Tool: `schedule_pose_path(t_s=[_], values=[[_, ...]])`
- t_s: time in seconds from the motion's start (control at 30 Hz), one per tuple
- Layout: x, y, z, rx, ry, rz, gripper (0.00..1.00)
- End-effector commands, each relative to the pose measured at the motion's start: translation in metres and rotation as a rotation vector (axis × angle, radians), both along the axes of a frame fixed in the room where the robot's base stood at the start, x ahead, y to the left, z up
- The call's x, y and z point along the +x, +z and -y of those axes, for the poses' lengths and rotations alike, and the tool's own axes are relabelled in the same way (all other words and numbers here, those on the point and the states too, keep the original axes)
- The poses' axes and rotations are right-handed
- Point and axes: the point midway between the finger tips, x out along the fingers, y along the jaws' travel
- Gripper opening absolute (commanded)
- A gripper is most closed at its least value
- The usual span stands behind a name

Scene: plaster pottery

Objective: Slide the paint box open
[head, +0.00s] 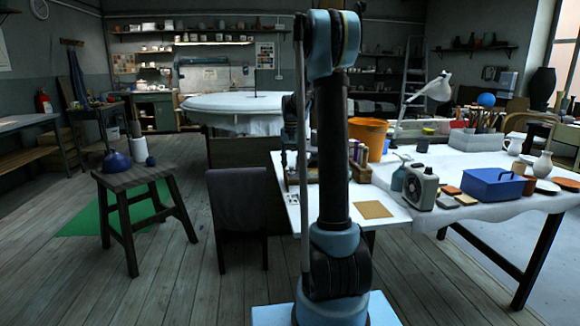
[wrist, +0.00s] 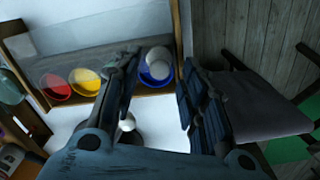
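A pale round knob-like piece (wrist: 159,62) sits over the blue paint. In the head view my arm hides most of the gripper and the box area.
The white table carries a brown square sheet (head: 373,210), an orange bucket (head: 368,138), a small radio-like box (head: 421,187) and a blue box (head: 491,187). A dark draped chair (head: 237,205) stands close by the table's left side. A wooden stool (head: 128,179) stands farther left.

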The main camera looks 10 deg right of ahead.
Motion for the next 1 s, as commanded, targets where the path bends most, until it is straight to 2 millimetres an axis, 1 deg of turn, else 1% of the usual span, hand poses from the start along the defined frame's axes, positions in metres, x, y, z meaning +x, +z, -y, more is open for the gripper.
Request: schedule_pose_path(t_s=[0.13,0.4,0.57,0.6,0.77,1.0], values=[[0.0,-0.007,0.0,0.0,0.0,0.0,0.39],[0.0,-0.008,0.0,0.0,0.0,0.0,0.39],[0.0,-0.007,0.0,0.0,0.0,0.0,0.03],[0.0,-0.007,0.0,0.0,0.0,0.0,0.0],[-0.001,-0.007,0.0,0.0,0.0,0.0,0.0],[-0.013,-0.007,-0.001,0.0,0.001,0.0,0.0]])
